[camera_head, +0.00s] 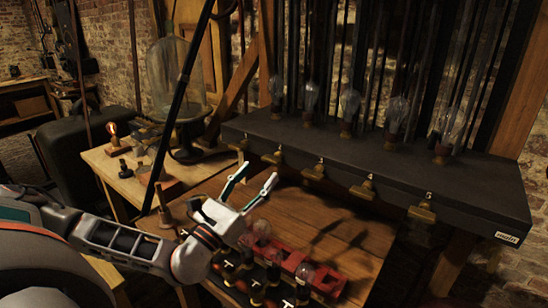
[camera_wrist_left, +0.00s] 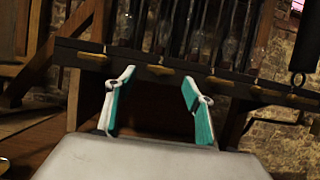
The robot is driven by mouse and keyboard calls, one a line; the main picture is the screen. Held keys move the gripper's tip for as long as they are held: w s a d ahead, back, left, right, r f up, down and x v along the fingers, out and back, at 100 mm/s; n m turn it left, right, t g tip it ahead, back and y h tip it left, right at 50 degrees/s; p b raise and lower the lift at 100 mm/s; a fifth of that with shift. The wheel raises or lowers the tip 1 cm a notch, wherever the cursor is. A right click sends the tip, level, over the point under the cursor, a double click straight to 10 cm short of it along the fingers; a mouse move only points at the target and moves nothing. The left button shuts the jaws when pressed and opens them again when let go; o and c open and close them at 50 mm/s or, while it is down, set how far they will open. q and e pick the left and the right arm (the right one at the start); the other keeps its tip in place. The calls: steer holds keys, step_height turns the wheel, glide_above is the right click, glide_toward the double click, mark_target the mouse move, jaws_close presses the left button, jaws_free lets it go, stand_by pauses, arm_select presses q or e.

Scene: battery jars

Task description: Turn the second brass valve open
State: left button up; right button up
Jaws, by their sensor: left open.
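A row of brass valves is fixed along the front of a long dark box. The second brass valve (camera_head: 274,158) is under the number 2, right of the first valve (camera_head: 241,147). In the left wrist view, the second valve (camera_wrist_left: 160,70) appears between and just beyond the fingertips. My left gripper (camera_head: 256,176) is open and empty, its teal-lined fingers pointing toward the box front; it also shows in the left wrist view (camera_wrist_left: 158,79). No contact with the valve is visible. My right gripper is not in view.
More brass valves (camera_head: 363,190) continue right along the dark box (camera_head: 480,197), with glass bulbs (camera_head: 349,103) on top. A wooden table (camera_head: 335,231) below holds a red rack (camera_head: 287,262) with bulbs. A glass jar (camera_head: 176,75) stands at the left.

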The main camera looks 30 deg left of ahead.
mark_target(271, 158)
arm_select(q)
steer(key=p+x, duration=0.1)
steer(key=x, duration=0.5)
steer(key=shift+w+r, duration=0.1)
steer(key=shift+w, duration=0.1)
steer(key=c, duration=1.1)
